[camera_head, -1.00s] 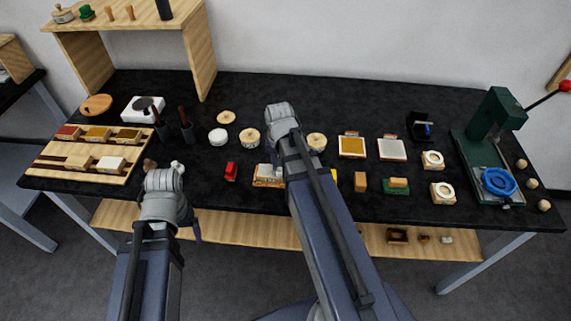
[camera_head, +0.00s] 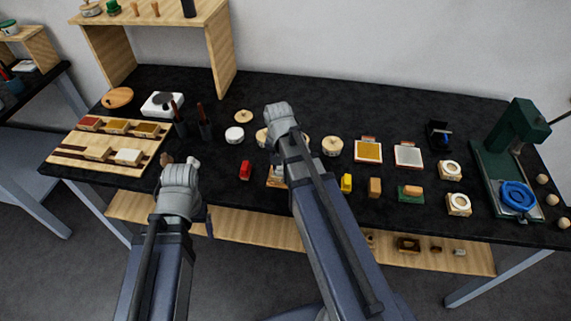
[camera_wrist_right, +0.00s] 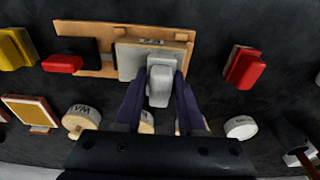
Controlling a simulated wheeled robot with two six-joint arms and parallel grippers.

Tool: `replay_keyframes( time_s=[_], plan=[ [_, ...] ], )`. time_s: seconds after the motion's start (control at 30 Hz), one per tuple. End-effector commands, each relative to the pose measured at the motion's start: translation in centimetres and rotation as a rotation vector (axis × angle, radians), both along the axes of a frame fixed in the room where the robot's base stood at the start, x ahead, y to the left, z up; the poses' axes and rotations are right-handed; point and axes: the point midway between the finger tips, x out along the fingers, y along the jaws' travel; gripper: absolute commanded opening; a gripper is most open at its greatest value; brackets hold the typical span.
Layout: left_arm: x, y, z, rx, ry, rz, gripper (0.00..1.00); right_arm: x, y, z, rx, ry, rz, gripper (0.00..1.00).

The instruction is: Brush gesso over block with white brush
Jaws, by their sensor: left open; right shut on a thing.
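My right gripper (camera_wrist_right: 160,85) is shut on a pale grey-white brush (camera_wrist_right: 160,72), seen from above in the right wrist view. The brush is over a whitish block (camera_wrist_right: 130,60) on a wooden holder (camera_wrist_right: 171,34). Whether its bristles touch the block cannot be told. In the head view my right arm (camera_head: 283,118) hides the gripper and most of the block's place. My left gripper (camera_head: 182,188) is at the table's front edge, open, its fingers mostly hidden by its own wrist. A white-topped round pot (camera_head: 234,134) stands left of my right arm; its contents cannot be read.
A red block (camera_head: 245,171) lies left of the wooden holder, and a yellow one (camera_head: 346,183) lies to the right. Several round pots, including a lidded one (camera_head: 332,146), stand behind. A wooden tray of blocks (camera_head: 75,168) is at left, a green press (camera_head: 510,155) at right.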

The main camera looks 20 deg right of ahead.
Motion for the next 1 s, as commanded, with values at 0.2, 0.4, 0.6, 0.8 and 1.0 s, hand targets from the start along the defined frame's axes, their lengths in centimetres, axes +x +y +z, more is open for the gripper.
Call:
replay_keyframes(
  time_s=[0.2,0.4,0.6,0.8,1.0],
  plan=[
    [0.0,0.0,0.0,0.000,0.000,0.000,0.82,0.4,0.7,0.0,0.006,-0.001,0.002,0.00],
    [0.0,0.0,0.1,0.000,0.000,0.000,0.82,1.3,2.0,0.1,0.006,-0.001,0.004,0.00],
    [0.0,0.0,0.1,0.000,0.000,0.000,0.82,1.8,2.8,0.1,0.004,0.000,0.001,0.00],
    [0.0,0.0,0.2,0.000,0.000,0.000,0.82,1.7,2.7,0.2,0.003,-0.001,0.000,0.00],
    [0.0,0.0,1.0,0.000,0.000,0.000,0.82,1.7,2.7,1.0,0.003,-0.001,0.000,0.00]
  ],
)
